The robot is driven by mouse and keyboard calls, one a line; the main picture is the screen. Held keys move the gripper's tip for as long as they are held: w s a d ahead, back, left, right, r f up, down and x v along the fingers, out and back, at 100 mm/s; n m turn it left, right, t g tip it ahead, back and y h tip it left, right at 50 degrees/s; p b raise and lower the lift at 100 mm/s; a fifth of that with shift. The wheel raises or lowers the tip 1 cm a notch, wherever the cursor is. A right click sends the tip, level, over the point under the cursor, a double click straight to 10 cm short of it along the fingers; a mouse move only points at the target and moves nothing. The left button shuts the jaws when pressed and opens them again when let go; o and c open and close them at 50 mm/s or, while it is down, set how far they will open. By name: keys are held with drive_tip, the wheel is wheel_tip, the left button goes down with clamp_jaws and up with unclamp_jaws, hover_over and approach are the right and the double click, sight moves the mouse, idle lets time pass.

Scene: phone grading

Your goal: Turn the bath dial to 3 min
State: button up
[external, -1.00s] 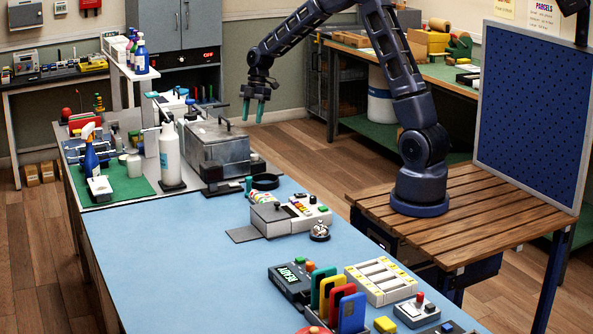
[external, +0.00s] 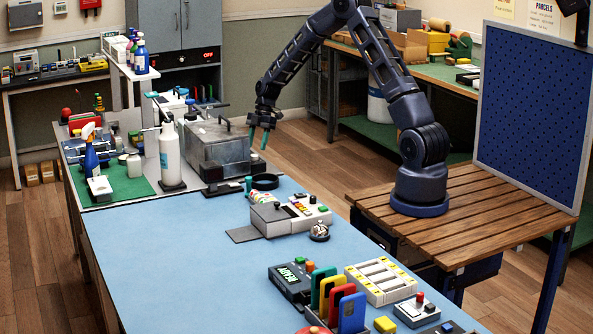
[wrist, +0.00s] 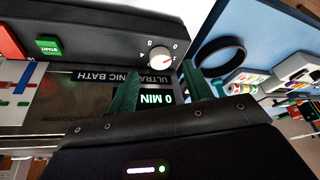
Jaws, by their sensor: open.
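The ultrasonic bath is a grey metal tank (external: 215,148) at the far end of the blue bench in the external view. Its dial (wrist: 160,57) is a small white knob with a red mark, on the dark panel in the wrist view, with printed numbers around it. The bath's display (wrist: 157,98) reads "0 MIN". My gripper (external: 259,138) is open, with its green fingers pointing down at the right of the bath. In the wrist view, my fingers (wrist: 160,88) stand apart with the dial between and beyond them. I see no contact with the dial.
A green START button (wrist: 47,47) and a red button (wrist: 10,42) share the bath's panel. A black ring (external: 265,181) lies on the bench near the bath. A white bottle (external: 169,155) stands left of the tank. The blue bench top (external: 170,260) is clear toward the front left.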

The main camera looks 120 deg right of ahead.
sight(255, 155)
drive_tip(key=shift+x, duration=1.75)
drive_tip(key=shift+c, duration=0.2)
drive_tip(key=c, duration=0.9)
